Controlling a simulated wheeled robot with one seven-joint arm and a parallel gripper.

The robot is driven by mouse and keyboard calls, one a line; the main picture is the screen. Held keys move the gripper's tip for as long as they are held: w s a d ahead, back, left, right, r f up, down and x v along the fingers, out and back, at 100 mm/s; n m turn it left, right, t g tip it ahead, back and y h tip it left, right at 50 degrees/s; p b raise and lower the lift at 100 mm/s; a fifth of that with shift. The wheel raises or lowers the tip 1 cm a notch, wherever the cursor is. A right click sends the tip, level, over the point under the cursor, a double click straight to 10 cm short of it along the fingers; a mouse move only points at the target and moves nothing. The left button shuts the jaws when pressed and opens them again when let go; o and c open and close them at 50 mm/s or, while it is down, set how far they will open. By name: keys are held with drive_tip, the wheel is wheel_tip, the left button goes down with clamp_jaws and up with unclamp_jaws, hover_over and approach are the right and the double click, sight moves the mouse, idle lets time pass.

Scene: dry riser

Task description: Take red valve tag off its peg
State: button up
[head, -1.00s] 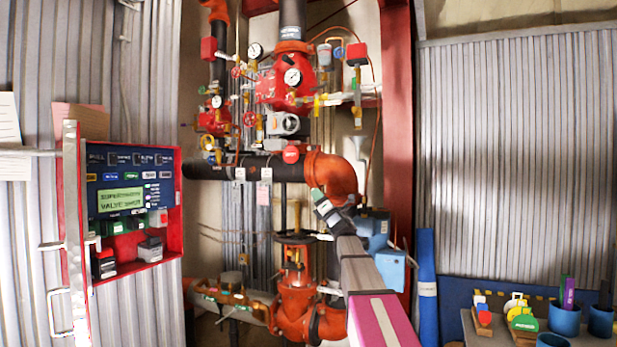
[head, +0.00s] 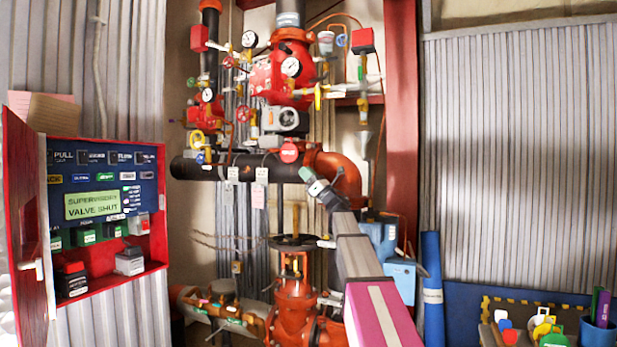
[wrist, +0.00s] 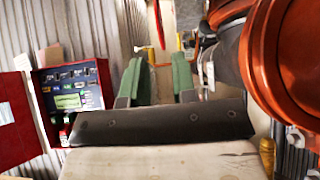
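A round red disc (head: 289,152), which looks like the red valve tag, hangs in front of the black horizontal pipe in the head view. In the wrist view a thin red shape (wrist: 159,24), probably the same tag seen edge-on, shows at top centre beyond the gap between my fingers. I cannot make out its peg. My gripper (head: 307,175) is just below and right of the disc in the head view, apart from it. Its two green fingers (wrist: 157,82) stand open in the wrist view, with nothing held between them.
An orange pipe elbow (head: 338,172) is close beside my gripper. Pale tags (head: 259,195) hang under the black pipe (head: 215,168). A valve handwheel (head: 294,241) is below. An open red alarm panel (head: 108,210) is at left. A bench with cups (head: 597,333) is at lower right.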

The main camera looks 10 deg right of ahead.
sight(293, 156)
drive_tip(key=shift+x, duration=4)
clamp_jaws()
drive_tip(key=shift+r, duration=0.25)
drive_tip(key=shift+s, duration=0.15)
drive_tip(key=shift+s+a, duration=0.6)
drive_tip(key=shift+s, duration=0.35)
drive_tip(key=shift+s+a, duration=0.65)
drive_tip(key=shift+s, duration=0.3)
drive_tip(key=shift+s+a, duration=0.6)
drive_tip(key=shift+s, duration=0.35)
